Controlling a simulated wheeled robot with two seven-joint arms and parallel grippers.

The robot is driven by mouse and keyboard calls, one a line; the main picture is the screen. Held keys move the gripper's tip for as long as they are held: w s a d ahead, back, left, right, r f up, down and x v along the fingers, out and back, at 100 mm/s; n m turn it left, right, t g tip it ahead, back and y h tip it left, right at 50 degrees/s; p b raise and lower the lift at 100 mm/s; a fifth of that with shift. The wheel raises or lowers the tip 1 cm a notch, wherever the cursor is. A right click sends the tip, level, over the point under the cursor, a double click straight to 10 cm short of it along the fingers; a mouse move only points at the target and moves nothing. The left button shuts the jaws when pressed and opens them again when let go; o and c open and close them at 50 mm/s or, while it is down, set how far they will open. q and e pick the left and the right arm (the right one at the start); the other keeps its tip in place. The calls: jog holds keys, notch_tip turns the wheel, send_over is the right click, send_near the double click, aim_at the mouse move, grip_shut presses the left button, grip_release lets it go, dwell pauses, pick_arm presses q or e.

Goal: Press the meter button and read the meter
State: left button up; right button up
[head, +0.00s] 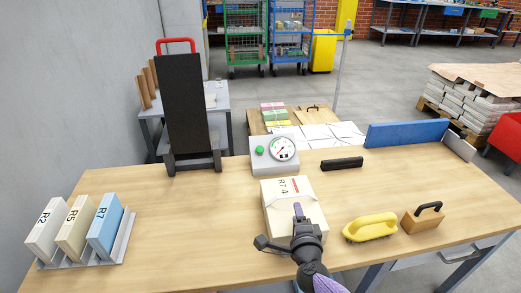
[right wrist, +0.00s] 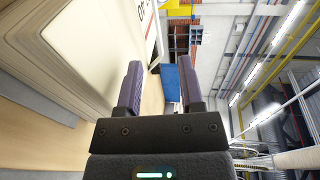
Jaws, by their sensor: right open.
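The meter (head: 275,166) is a light grey box on the table, behind the paper stack. A green button (head: 260,150) sits on its left, and a round white dial (head: 283,148) with a needle on its right; the reading is too small to tell. My right gripper (head: 298,211) is in front of the meter, by the paper stack labelled R7 4 (head: 286,190), and apart from the button. In the right wrist view the fingers (right wrist: 160,82) are spread with nothing between them; the stack's edge (right wrist: 75,55) is close on the left. My left gripper is not in view.
A black upright stand (head: 184,105) with a red handle is left of the meter. A black bar (head: 342,163) lies to its right. Labelled blocks (head: 105,225) stand at left. The left-middle table is clear.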

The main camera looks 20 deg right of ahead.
grip_shut()
dwell(0.8)
dwell(1.0)
